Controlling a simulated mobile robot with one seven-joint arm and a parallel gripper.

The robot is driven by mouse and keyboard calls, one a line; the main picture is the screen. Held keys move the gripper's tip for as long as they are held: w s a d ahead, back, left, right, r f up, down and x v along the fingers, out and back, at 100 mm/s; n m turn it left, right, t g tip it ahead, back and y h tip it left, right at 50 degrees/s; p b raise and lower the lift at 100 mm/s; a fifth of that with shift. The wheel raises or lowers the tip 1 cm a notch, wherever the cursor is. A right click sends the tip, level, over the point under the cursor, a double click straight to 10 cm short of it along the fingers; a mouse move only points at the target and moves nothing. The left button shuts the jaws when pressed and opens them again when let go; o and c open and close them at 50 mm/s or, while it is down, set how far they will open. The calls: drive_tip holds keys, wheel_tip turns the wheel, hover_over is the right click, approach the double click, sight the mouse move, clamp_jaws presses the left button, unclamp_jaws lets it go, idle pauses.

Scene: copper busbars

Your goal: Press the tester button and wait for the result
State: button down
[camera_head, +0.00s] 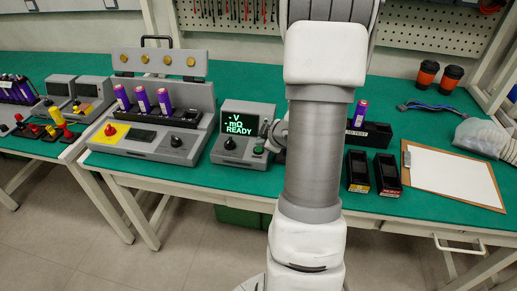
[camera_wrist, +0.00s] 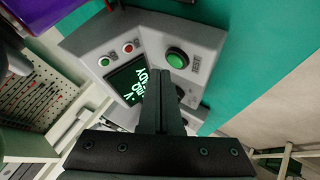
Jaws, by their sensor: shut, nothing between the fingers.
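The tester (camera_head: 240,165) is a grey box on the green bench, left of my arm in the head view. Its dark screen (camera_head: 241,123) shows "V", "mΩ" and "READY" in light green. In the head view my arm hides most of the gripper.
Left of the tester stands a grey fixture (camera_head: 162,152) holding purple cells (camera_head: 142,99). Right of my arm are a black box (camera_head: 377,134) with a purple cell, two black bins (camera_head: 387,172), a clipboard (camera_head: 455,176) and a clear bag (camera_head: 480,137). Bare bench lies behind the tester.

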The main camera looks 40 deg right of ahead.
idle(0.8)
drive_tip(key=shift+f+b, duration=0.3)
drive_tip(key=shift+f, duration=0.15)
drive_tip(key=shift+f+b, duration=0.35)
drive_tip(key=shift+f, duration=0.05)
idle(0.5)
idle(0.3)
drive_tip(key=shift+r+p, duration=0.85)
drive_tip(key=shift+p, duration=0.05)
wheel_tip(320, 180, up, 5)
drive_tip(key=p, duration=0.5)
